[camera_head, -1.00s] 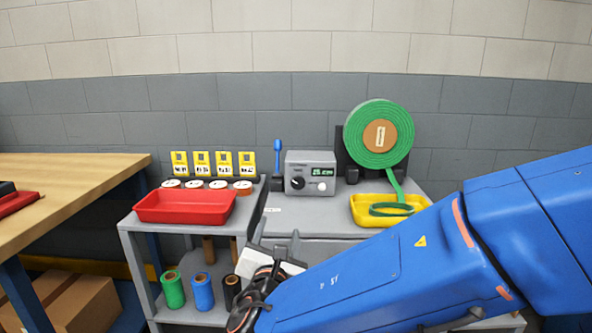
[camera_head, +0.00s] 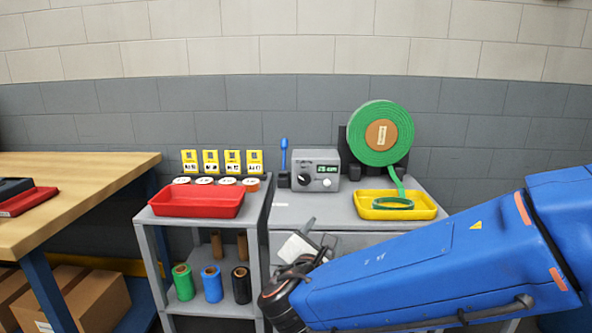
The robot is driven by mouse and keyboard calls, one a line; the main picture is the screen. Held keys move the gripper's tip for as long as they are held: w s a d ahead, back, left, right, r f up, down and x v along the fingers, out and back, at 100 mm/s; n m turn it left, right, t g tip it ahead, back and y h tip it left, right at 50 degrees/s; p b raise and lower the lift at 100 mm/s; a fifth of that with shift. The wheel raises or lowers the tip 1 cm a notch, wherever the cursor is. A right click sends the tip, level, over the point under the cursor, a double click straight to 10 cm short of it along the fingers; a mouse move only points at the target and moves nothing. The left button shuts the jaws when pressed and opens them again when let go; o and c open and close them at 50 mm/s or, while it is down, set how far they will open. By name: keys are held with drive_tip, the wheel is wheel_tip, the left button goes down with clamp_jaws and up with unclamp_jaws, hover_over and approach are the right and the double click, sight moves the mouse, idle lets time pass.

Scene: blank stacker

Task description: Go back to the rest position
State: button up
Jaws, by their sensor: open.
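My gripper (camera_head: 318,228) is at the end of my blue arm, in front of the grey bench. Its two dark fingers point up and away from me, apart and with nothing seen between them. It is below and left of the yellow tray and right of the red tray, clear of both. Part of the gripper is hidden by its pale mount and cables. My arm reaches in from the right edge across the lower right of the view.
A red tray (camera_head: 197,203) stands on a grey shelf unit with several spools below. A yellow tray (camera_head: 432,208) holds green strap from a large green roll (camera_head: 379,133). A grey control box (camera_head: 315,170) stands between. A wooden table (camera_head: 85,190) is at left.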

drive_tip(key=s+d+f+m+g+h, duration=0.1)
drive_tip(key=s+d+f+m+g, duration=0.2)
drive_tip(key=d, duration=0.4)
drive_tip(key=s+d+f+m+g+h, duration=0.1)
drive_tip(key=s+d+m+g, duration=0.15)
drive_tip(key=d+m, duration=0.4)
drive_tip(key=s+d+f+m+g+h, duration=0.1)
drive_tip(key=s+d+f+m+g, duration=0.15)
drive_tip(key=d, duration=0.65)
drive_tip(key=s+f+m+g+y, duration=0.2)
drive_tip(key=s+m+y, duration=0.5)
drive_tip(key=s+m, duration=0.7)
drive_tip(key=shift+s+f+g+y, duration=0.15)
drive_tip(key=shift+s+g+y, duration=0.15)
drive_tip(key=shift+g, duration=0.2)
drive_tip(key=shift+c, duration=0.2)
